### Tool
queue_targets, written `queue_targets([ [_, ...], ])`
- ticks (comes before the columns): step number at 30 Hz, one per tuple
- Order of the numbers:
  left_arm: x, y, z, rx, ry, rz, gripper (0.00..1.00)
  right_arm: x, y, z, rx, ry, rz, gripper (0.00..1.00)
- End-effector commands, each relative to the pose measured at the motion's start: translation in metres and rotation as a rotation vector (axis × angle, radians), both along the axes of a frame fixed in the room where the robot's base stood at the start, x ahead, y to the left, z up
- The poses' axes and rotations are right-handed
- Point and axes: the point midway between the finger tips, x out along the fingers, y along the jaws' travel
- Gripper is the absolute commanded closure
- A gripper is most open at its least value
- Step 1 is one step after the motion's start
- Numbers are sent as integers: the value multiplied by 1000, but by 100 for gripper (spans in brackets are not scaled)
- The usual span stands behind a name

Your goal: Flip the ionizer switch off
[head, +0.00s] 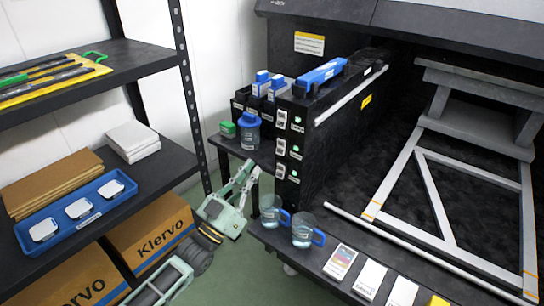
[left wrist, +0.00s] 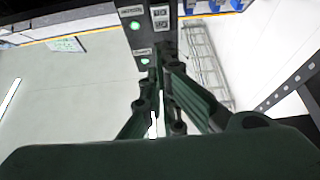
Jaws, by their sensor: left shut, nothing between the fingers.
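A black panel on the end of the printer-like machine carries white labels and green-lit switches: a top one (head: 297,128), a middle one (head: 295,152) and a bottom one (head: 293,175). The label text is too small to tell which is the ionizer switch. My left gripper (head: 249,170) is shut and empty, just left of the panel's lower part. In the left wrist view, the shut fingers (left wrist: 158,78) point toward the panel, near a green light (left wrist: 145,61); another green light (left wrist: 135,26) shows beyond it. I cannot tell whether the fingertips touch the panel. My right gripper is not in view.
Two clear beakers (head: 271,209) with blue handles stand on the machine's front ledge near my gripper. A blue-capped bottle (head: 250,131) and green item (head: 227,129) stand on a dark shelf behind. A shelf rack with a blue tray (head: 64,236) and cartons is at left.

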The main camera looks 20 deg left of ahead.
Motion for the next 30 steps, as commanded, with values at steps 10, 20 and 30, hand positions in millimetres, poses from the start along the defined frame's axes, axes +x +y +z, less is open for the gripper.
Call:
queue_targets([
  [10,58,-21,17,-1,1,0,100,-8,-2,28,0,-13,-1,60],
  [20,79,-29,10,0,1,0,100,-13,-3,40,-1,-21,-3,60],
  [30,79,-29,11,0,1,0,100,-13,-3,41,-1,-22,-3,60],
])
